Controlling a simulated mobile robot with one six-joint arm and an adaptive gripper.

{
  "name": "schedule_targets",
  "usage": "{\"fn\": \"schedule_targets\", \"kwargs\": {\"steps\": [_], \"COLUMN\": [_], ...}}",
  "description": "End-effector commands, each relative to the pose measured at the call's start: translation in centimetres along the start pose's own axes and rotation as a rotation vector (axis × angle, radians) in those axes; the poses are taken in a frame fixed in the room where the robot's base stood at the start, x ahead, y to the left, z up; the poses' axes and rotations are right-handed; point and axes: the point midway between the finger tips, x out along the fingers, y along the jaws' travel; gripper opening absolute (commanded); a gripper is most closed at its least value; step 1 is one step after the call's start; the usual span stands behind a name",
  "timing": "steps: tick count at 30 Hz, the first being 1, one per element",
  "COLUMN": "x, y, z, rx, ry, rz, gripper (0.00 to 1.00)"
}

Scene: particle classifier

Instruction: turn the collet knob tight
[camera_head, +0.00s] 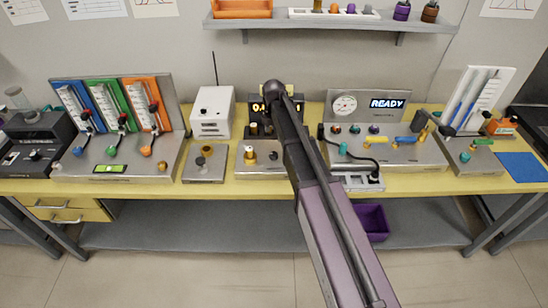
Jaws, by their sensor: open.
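My arm (335,235) reaches from the bottom right up over the bench and ends in a dark joint (275,90) in front of the display box. I cannot make out my gripper; no fingers show. I cannot tell for certain which knob is the collet knob. A small grey plate (190,174) carries a dark and brass knob (206,151). To its right, a metal block (243,173) carries a brass and white knob (250,156) and a dark knob (273,156). My arm covers part of the bench right of this block.
A blue, green and orange flowmeter panel (115,110) stands at left, beside a white box (212,112). The display box (255,105) is partly hidden. A READY console (375,115) and an orange bottle (501,126) stand at right. A shelf (335,22) hangs above.

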Motion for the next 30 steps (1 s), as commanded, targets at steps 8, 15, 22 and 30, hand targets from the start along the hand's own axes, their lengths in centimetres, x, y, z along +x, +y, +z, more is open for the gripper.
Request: {"fn": "schedule_targets", "kwargs": {"steps": [8,15,22,30], "x": [2.6,4.5,6.3,8.4], "y": [0.0,0.0,0.0,0.0], "z": [0.0,0.0,0.0,0.0], "rx": [0.000,0.000,0.000,0.000], "ry": [0.000,0.000,0.000,0.000], "rz": [0.000,0.000,0.000,0.000], "gripper": [0.88,0.88,0.88,0.88]}}
